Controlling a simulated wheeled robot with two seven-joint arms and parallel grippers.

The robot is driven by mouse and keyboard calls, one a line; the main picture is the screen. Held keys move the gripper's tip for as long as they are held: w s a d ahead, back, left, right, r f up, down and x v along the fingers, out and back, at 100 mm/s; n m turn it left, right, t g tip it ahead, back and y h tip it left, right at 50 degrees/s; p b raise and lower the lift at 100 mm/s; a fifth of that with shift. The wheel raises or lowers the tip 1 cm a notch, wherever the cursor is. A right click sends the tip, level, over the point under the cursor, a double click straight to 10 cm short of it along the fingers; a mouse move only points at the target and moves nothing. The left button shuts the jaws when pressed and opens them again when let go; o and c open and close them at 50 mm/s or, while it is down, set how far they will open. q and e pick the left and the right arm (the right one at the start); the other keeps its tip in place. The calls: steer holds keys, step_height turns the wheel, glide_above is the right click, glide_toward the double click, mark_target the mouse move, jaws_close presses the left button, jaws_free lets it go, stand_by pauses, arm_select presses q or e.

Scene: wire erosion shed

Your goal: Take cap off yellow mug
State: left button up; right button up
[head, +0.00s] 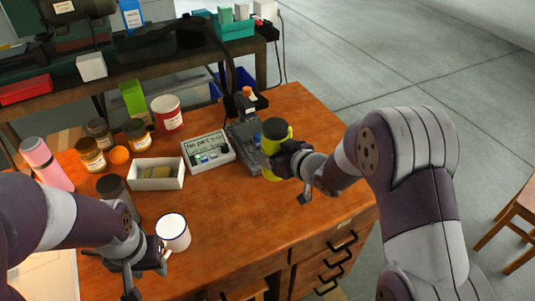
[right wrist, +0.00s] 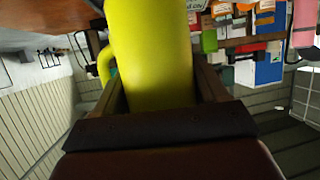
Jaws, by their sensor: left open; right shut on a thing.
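The yellow mug (head: 271,146) is upright near the right side of the wooden table, with its dark cap (head: 274,128) on top. My right gripper (head: 284,163) is shut on the mug's body, below the cap. In the right wrist view the yellow mug (right wrist: 152,50) fills the gap between the fingers, its handle (right wrist: 105,66) to the left; the cap is out of that view. I cannot tell whether the mug is clear of the table. My left gripper (head: 146,272) is open and empty at the front left, well away from the mug.
A white mug (head: 173,231) stands just right of my left gripper. A sign box (head: 207,151), a grey device (head: 243,142), a white tray (head: 142,178), jars (head: 137,134) and a pink bottle (head: 47,162) stand behind. The table's front middle is clear.

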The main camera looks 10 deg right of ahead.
steer(key=o, duration=0.8)
steer(key=c, duration=0.9)
